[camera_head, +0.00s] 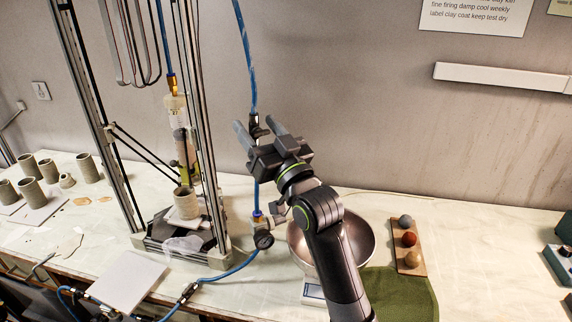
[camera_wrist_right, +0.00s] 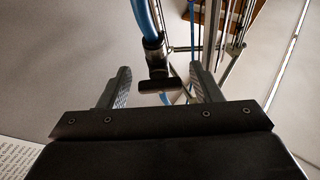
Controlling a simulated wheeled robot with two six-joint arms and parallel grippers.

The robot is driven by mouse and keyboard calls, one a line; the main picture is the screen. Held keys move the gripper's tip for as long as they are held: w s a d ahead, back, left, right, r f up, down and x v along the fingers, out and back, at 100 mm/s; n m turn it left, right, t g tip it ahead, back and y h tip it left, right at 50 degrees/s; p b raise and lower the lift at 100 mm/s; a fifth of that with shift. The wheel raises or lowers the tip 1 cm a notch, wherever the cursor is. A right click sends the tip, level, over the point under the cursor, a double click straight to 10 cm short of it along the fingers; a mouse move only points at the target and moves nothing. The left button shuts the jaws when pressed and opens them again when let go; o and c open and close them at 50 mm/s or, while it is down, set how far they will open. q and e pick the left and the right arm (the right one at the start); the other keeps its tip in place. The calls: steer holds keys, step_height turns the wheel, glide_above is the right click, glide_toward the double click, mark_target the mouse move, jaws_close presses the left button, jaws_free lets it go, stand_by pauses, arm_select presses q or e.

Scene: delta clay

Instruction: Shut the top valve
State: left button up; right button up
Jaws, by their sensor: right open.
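The top valve (camera_head: 257,131) is a small black fitting on the blue hose (camera_head: 246,60) that hangs in front of the wall. In the right wrist view the valve (camera_wrist_right: 153,52) has a short dark bar (camera_wrist_right: 160,86) that looks crosswise to the hose. My right gripper (camera_head: 257,127) is open, with its fingers pointing up at the valve. In the wrist view the bar lies between the two spread fingers (camera_wrist_right: 160,80), with gaps seen on both sides. The gripper partly hides the valve in the head view. My left gripper is not in view.
A clay printer frame (camera_head: 208,120) stands left of my right arm, with a grey clay cup (camera_head: 186,203) inside. A regulator with a gauge (camera_head: 264,239) sits below on the hose. A metal bowl (camera_head: 358,240) and a board with balls (camera_head: 420,262) lie right.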

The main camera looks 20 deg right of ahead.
steer(key=v, duration=1.6)
steer(key=shift+s+f, duration=0.1)
steer(key=shift+f, duration=0.1)
